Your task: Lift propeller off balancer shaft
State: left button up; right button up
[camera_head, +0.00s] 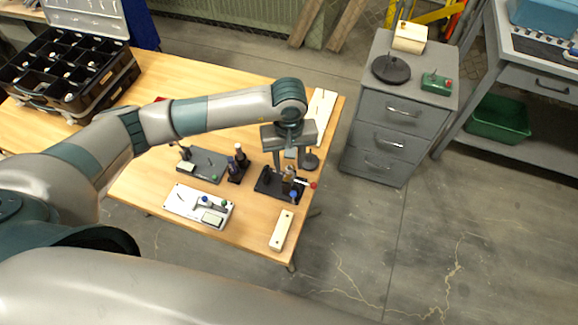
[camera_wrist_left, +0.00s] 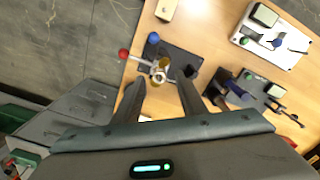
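The propeller (camera_wrist_left: 160,73), with a pale ring-like hub and brass-coloured parts, sits on a black stand at the right end of the table. Red and blue balls show beside it. In the head view the stand (camera_head: 268,187) is partly hidden under my left gripper (camera_head: 290,161), which points down from above. In the left wrist view my left gripper (camera_wrist_left: 162,88) has its two fingers spread apart, with the hub between and just beyond the tips. I see no contact. My right gripper is not in view.
A white device (camera_head: 180,205), dark posts (camera_head: 239,155), a grey tray-like plate (camera_head: 200,165) and a pale wooden block (camera_head: 282,230) lie near the stand. A grey drawer cabinet (camera_head: 385,135) stands right of the table. Black organiser boxes (camera_head: 75,70) are at the far left.

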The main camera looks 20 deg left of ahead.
pick_arm(q)
jog(key=shift+f, duration=0.6)
grip_shut()
jog(key=shift+r, duration=0.15)
jog(key=shift+r+b, duration=0.45)
jog(key=shift+r, duration=0.15)
notch_tip(320, 180, up, 9)
jog(key=b, duration=0.3)
jog(key=shift+f, duration=0.2)
